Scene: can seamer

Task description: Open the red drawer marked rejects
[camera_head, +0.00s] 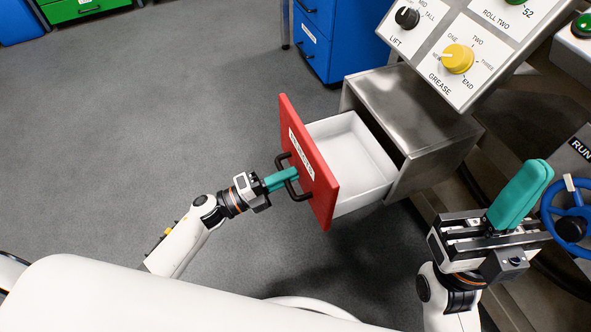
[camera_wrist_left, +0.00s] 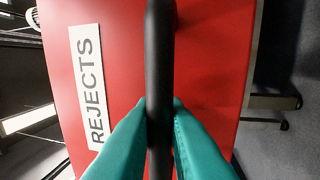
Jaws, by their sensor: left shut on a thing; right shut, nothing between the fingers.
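The red drawer (camera_head: 312,160) stands pulled out of its steel housing (camera_head: 415,110). Its white inside (camera_head: 350,155) shows and looks empty. A white label reading REJECTS (camera_wrist_left: 87,85) is on its red front (camera_wrist_left: 220,60) in the left wrist view. My left gripper (camera_head: 288,177) is shut on the black drawer handle (camera_head: 296,190); in the left wrist view its teal fingers (camera_wrist_left: 160,140) lie on both sides of the black bar (camera_wrist_left: 159,60). My right gripper (camera_head: 520,195) is shut and empty, to the right of the drawer, near the blue handwheel.
A sloped panel with a black LIFT knob (camera_head: 407,18) and a yellow GREASE knob (camera_head: 457,58) stands above the housing. A blue handwheel (camera_head: 571,228) is at the right edge. Blue drawers (camera_head: 345,40) stand behind. The grey floor (camera_head: 150,120) at left is clear.

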